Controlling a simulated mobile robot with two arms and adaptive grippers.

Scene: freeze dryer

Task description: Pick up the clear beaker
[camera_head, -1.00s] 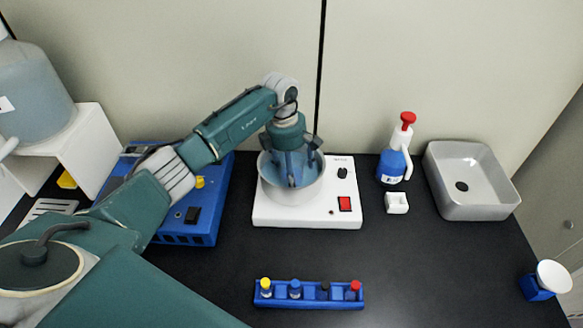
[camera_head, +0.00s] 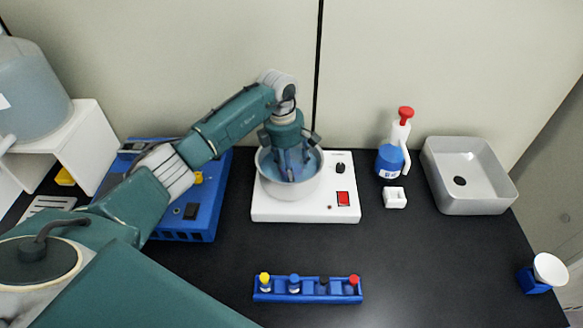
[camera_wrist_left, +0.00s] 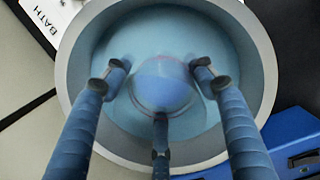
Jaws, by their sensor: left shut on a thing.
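The clear beaker (camera_wrist_left: 163,82) shows in the left wrist view as a rounded, see-through shape in the blue liquid of the grey-white bath bowl (camera_wrist_left: 262,62). My left gripper (camera_wrist_left: 160,95) reaches down into the bowl from above, with its three blue fingers around the beaker, shut on it. In the head view the left gripper (camera_head: 291,172) is inside the bath bowl (camera_head: 290,192), and its fingers hide the beaker there. The bowl sits on a white base with a red switch (camera_head: 343,198). My right gripper is not in view.
A blue device (camera_head: 187,231) stands left of the bath, under my arm. A blue rack (camera_head: 308,298) with several capped vials lies in front. A blue-and-white bottle with a red top (camera_head: 391,158) and a grey basin (camera_head: 470,203) stand to the right.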

